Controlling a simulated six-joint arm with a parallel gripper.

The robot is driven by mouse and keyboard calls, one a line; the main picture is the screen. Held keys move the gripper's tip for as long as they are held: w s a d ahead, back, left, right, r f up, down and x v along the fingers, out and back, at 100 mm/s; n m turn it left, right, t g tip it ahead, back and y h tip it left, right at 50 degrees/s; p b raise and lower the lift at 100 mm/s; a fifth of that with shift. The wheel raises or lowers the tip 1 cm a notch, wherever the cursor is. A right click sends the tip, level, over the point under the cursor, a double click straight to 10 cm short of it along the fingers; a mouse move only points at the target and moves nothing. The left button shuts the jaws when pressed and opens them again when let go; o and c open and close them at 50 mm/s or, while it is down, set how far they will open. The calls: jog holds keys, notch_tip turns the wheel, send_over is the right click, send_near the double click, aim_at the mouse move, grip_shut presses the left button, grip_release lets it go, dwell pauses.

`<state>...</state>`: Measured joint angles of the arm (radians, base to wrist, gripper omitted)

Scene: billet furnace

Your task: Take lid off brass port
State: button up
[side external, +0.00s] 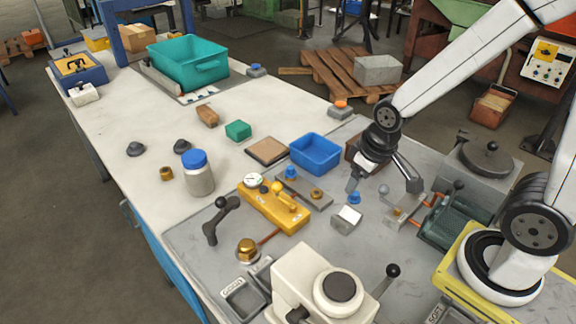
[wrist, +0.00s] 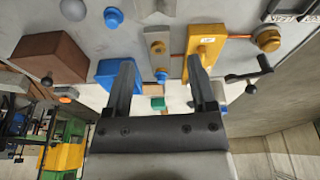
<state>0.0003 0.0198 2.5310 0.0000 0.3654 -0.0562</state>
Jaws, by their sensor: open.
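A grey plate (side external: 304,185) bears a small brass ring (side external: 317,194) and a blue knob (side external: 291,172); in the wrist view the ring (wrist: 157,47) and knob (wrist: 162,77) lie beyond my fingers. Another blue knob (side external: 354,197) stands by a pale block. I cannot tell which piece is the lid. My gripper (side external: 384,187) is open and empty, above the bench, right of the plate.
A yellow valve block (side external: 275,205) with a gauge and a black-knobbed lever (side external: 220,218) stand to the left. A blue bin (side external: 315,152) stands behind the plate. A green cylinder (side external: 452,228) is to the right. Bare bench (side external: 130,110) lies farther back.

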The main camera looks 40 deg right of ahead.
jog(key=w+n+g, duration=0.1)
jog(key=w+n, duration=0.9)
jog(key=w, duration=0.1)
jog(key=n+g, duration=0.2)
jog(key=n, duration=0.8)
send_over(291, 167)
jog(key=shift+a+f, duration=0.1)
jog(key=shift+f, duration=2.45)
jog(key=shift+f, duration=2.6)
grip_shut()
